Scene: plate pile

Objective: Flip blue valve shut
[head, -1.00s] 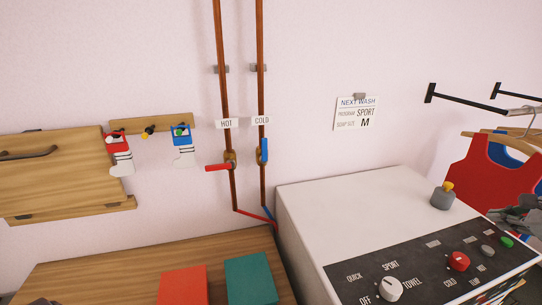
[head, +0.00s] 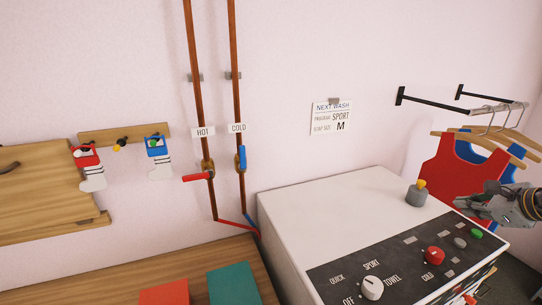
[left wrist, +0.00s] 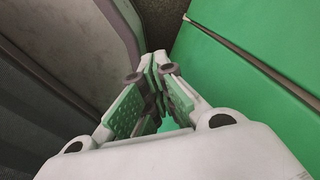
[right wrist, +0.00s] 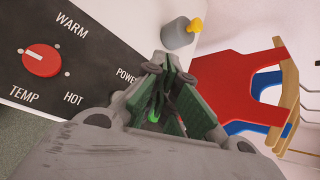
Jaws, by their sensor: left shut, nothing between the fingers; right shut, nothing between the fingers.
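The blue valve handle (head: 242,158) is on the copper pipe under the COLD label (head: 237,128). It stands upright, in line with its pipe. The red valve handle (head: 197,177) on the pipe under the HOT label (head: 203,132) points left, across its pipe. My right gripper (head: 462,203) is shut and empty above the right end of the washer, in front of the red shirt, far from the valves. It also shows in the right wrist view (right wrist: 160,70). My left gripper (left wrist: 153,62) is shut and empty beside a green surface, and is outside the head view.
The white washer (head: 330,205) with knobs on a dark panel fills the right front. A grey cup-like piece with a yellow top (head: 416,193) stands on it. A red shirt (head: 460,170) hangs at right. A wooden counter (head: 190,270) holds red and teal blocks.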

